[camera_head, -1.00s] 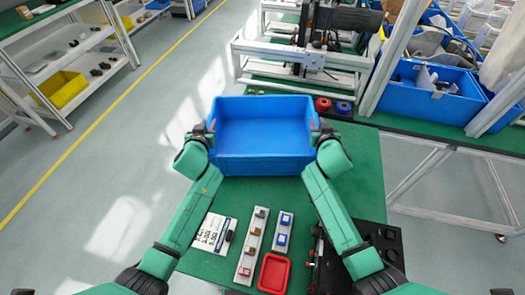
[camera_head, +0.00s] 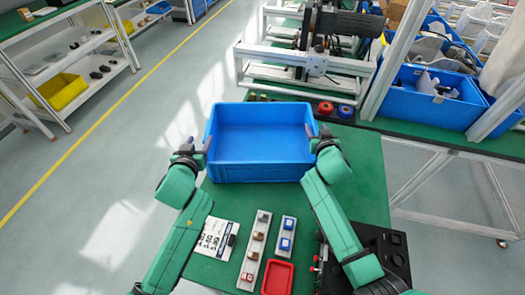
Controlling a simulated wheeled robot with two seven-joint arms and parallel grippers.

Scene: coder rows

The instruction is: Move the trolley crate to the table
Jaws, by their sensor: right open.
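The blue crate (camera_head: 260,171) is empty and stands upright on the green table (camera_head: 362,165), towards its left edge. My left gripper (camera_head: 203,146) is at the crate's left side, with a small gap to the wall. It looks open. My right gripper (camera_head: 315,135) is at the crate's right side, close to the wall and open. Whether its fingers touch the crate is too small to tell. No trolley can be told apart in the view.
In front of the crate lie a printed card (camera_head: 215,236), two button strips (camera_head: 256,248), a red tray (camera_head: 277,277) and a black device (camera_head: 385,250). A metal frame machine (camera_head: 310,60) stands behind. Blue bins (camera_head: 432,95) are at the right. The floor at left is clear.

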